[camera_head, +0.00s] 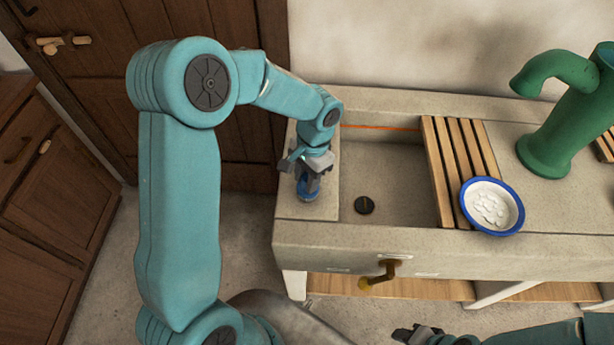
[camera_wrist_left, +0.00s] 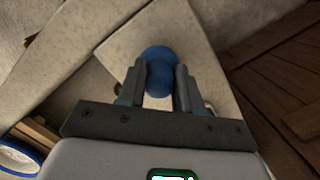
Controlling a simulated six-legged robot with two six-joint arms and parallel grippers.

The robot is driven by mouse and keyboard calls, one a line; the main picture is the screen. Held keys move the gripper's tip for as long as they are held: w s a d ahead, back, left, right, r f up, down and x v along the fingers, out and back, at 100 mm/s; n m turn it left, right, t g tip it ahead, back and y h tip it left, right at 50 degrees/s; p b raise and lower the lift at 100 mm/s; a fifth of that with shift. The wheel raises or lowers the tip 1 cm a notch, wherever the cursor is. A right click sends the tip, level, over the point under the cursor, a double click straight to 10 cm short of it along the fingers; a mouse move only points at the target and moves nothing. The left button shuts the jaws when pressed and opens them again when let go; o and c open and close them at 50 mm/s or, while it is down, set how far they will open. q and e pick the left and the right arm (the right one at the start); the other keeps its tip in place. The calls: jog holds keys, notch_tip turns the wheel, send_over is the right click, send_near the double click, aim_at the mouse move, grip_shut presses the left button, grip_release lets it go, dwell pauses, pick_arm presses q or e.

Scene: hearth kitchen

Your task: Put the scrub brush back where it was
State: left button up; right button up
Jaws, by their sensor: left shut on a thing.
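My left gripper (camera_head: 310,172) is over the pale stone ledge (camera_head: 318,210) at the left end of the sink, pointing down. It is shut on a blue rounded thing (camera_head: 308,190), which I take to be the scrub brush. In the left wrist view the blue scrub brush (camera_wrist_left: 160,75) sits between the two dark fingers, with the pale ledge beyond it. The fingers hide part of it, and I cannot tell whether it touches the ledge. My right gripper (camera_head: 418,333) shows only partly at the bottom edge, away from the sink.
The sink basin (camera_head: 385,180) has a dark drain (camera_head: 364,205). A wooden slatted rack (camera_head: 440,170) lies across its right side, with a blue-rimmed white bowl (camera_head: 513,222) on it. A green pump (camera_head: 545,150) stands further right. A brass tap (camera_head: 382,274) sticks out in front.

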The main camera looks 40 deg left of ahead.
pick_arm(q)
jog(key=shift+f, duration=0.25)
jog(key=shift+f+b, duration=0.2)
jog(key=shift+b, duration=0.1)
jog(key=o, duration=1)
jog(key=shift+r, duration=0.1)
notch_tip(320, 180, up, 12)
jog(key=w, duration=0.1)
jog(key=shift+w+d, duration=0.15)
jog(key=shift+w, duration=0.25)
jog(key=shift+s, duration=0.1)
